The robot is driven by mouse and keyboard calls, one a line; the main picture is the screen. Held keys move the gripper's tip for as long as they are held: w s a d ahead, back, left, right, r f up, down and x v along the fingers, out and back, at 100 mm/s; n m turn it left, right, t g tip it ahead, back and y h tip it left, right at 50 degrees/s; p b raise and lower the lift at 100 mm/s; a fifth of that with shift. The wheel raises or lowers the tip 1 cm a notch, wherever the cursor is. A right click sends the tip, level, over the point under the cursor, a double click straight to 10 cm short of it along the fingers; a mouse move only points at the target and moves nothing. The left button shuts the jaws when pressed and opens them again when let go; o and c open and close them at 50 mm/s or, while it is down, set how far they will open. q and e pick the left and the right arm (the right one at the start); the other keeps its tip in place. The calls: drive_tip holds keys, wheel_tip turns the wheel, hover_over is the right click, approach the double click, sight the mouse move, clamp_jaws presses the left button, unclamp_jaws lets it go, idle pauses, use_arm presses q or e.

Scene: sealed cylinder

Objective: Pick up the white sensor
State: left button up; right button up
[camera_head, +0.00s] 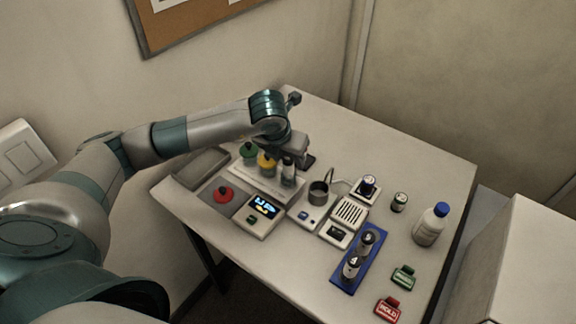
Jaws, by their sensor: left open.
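My left gripper (303,159) reaches in from the left and hangs over the back of the table, pointing down. It is open; its fingers are small and partly hidden by its own body. Just below and left of it, a slim pale item with a dark top (288,170) stands at the right end of a white rack (262,187); I cannot tell whether the fingers touch it. No label marks the white sensor. This slim item or the white grilled box (350,210) could be it. My right gripper is not in view.
The rack also holds green-topped (249,152) and yellow-topped (266,165) items. Nearby are a display box (261,213), a dark cup on a white base (318,193), a blue tray (347,281) with two vials, a blue-capped bottle (430,226) and a red tag (388,309). The back right is clear.

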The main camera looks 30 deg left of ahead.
use_arm(q)
drive_tip(key=shift+w+f, duration=0.15)
drive_tip(key=shift+f, duration=0.2)
drive_tip(key=shift+c, duration=0.5)
clamp_jaws()
drive_tip(key=shift+r, duration=0.15)
drive_tip(key=shift+r+b, duration=0.6)
drive_tip(key=shift+b, duration=0.05)
wheel_tip(320, 180, up, 2)
drive_tip(key=shift+w+r+b, duration=0.1)
drive_tip(key=shift+r+b, duration=0.1)
drive_tip(key=shift+b, duration=0.65)
drive_tip(key=s+d+r+b, duration=0.2)
drive_tip(key=d+r, duration=0.5)
drive_tip(key=d, duration=0.4)
drive_tip(key=shift+s+d+b, duration=0.2)
drive_tip(key=shift+b, duration=0.65)
